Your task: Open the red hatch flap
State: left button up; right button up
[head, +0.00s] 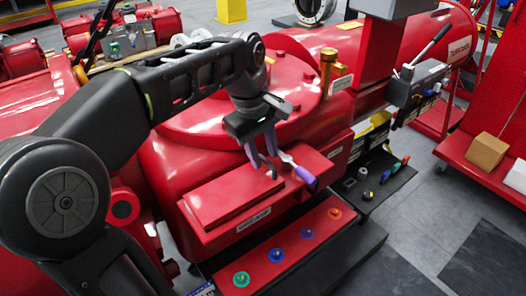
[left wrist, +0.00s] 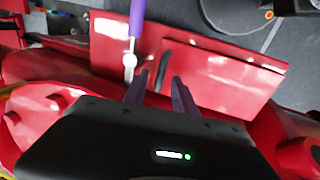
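A red box on the machine's side bears a flat red hatch flap (head: 225,203), lying closed or nearly so. The same flap seems to fill the right of the left wrist view (left wrist: 225,82). A dark bar (left wrist: 163,62), perhaps its handle, stands at the flap's left edge. My left gripper (head: 265,172) is above the box near the flap's right end, fingers pointing down. In the left wrist view its fingers (left wrist: 160,75) are apart, with the dark bar showing between and beyond their tips. Contact cannot be told. My right gripper is not in view.
A purple-handled tool (head: 300,170) lies on the box close beside my left fingers. A red ledge in front carries green (head: 241,279), blue (head: 276,255), purple (head: 307,233) and orange (head: 335,213) knobs. A brass post (head: 327,70) rises behind. Open floor lies at the right.

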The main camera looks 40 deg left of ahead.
pick_arm(q)
grip_shut()
dwell(0.3)
dwell(1.1)
